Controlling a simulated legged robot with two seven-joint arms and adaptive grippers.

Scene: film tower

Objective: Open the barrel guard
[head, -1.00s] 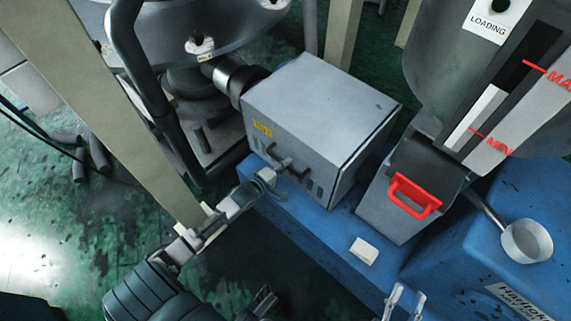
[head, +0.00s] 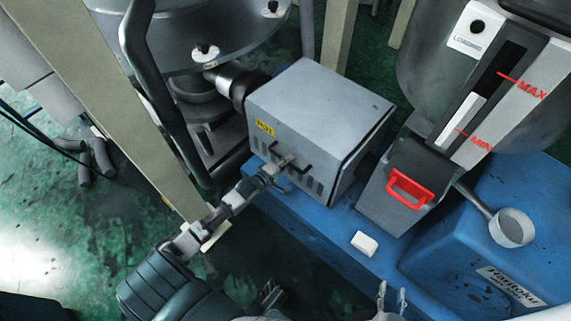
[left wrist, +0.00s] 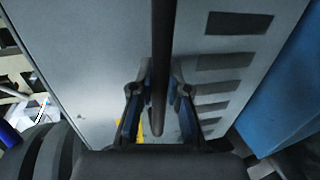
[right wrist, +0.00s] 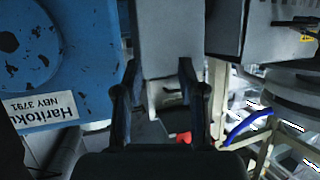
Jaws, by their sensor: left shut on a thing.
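The barrel guard (head: 318,112) is a grey box with a yellow label and dark vent slots, on the blue machine base. It looks closed. Its dark bar handle (head: 292,156) is on the near face, and the bar (left wrist: 163,40) runs between my left fingers in the left wrist view. My left gripper (head: 274,170) is shut on this handle, seen also in the left wrist view (left wrist: 160,88). My right gripper (head: 392,298) is at the bottom edge of the head view, away from the guard. Its fingers (right wrist: 160,82) are apart, with nothing between them.
A hopper with a red handle (head: 410,190) stands right of the guard. A beige post (head: 100,95) and dark pipe (head: 140,75) stand close on the left.

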